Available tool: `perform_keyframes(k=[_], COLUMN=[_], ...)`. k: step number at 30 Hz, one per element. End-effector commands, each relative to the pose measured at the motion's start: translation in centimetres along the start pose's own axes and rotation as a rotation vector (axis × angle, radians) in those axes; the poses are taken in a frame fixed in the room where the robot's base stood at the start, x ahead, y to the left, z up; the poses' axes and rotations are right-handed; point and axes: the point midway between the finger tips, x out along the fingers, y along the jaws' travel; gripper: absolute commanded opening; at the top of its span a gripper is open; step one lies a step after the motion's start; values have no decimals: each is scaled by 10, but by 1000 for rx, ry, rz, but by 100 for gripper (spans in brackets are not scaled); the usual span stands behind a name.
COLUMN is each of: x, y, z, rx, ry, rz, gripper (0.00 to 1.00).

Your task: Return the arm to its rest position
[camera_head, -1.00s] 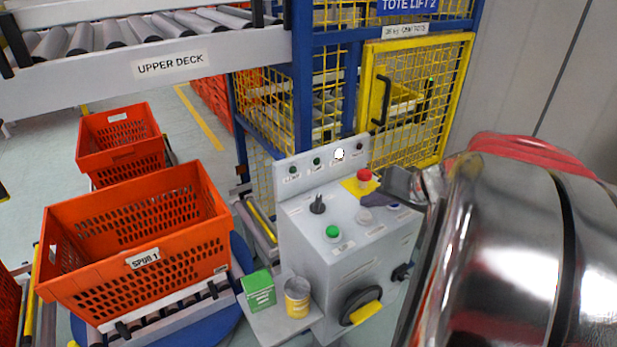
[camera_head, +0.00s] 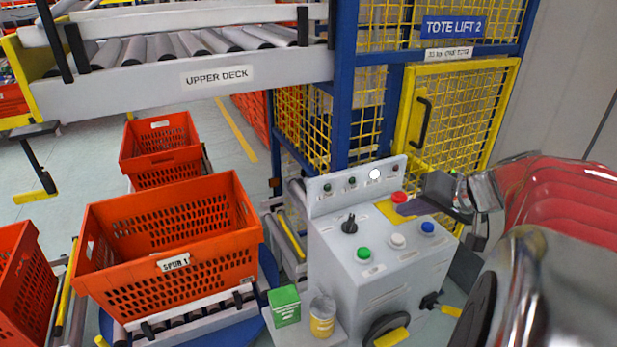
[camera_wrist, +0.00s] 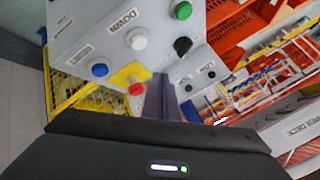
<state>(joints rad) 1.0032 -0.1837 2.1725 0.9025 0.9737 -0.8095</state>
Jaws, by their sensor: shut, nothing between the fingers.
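My gripper (camera_head: 412,205) is shut and empty. In the head view it is above the back right of the grey control box (camera_head: 335,262), near the red button (camera_head: 400,197) on its yellow plate. In the wrist view the dark fingers (camera_wrist: 160,100) point toward the box, beside the red button (camera_wrist: 136,89). My shiny arm fills the right side of the head view. The green button (camera_head: 364,253), white button (camera_head: 397,240), blue button (camera_head: 428,228) and black selector (camera_head: 350,224) are uncovered. A white lamp (camera_head: 375,174) is lit on the back panel.
An orange tote (camera_head: 170,290) labelled SPUR 1 sits on rollers at left, with another tote (camera_head: 160,160) behind. A green box (camera_head: 284,305) and yellow can (camera_head: 322,318) stand on a shelf by the box. The yellow cage door (camera_head: 455,110) is behind the gripper.

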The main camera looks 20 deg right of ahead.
Motion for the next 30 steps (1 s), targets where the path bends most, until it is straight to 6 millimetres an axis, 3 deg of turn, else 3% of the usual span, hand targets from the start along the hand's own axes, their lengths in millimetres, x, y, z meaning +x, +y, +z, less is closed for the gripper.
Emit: perform_keyframes(k=[14,20,30], x=[3,14,23], y=[-8,-39,-93], z=[6,34,99], rx=[-16,-86,-263], ry=[-20,-107,-270], rz=[1,15,81], gripper=[0,0,0])
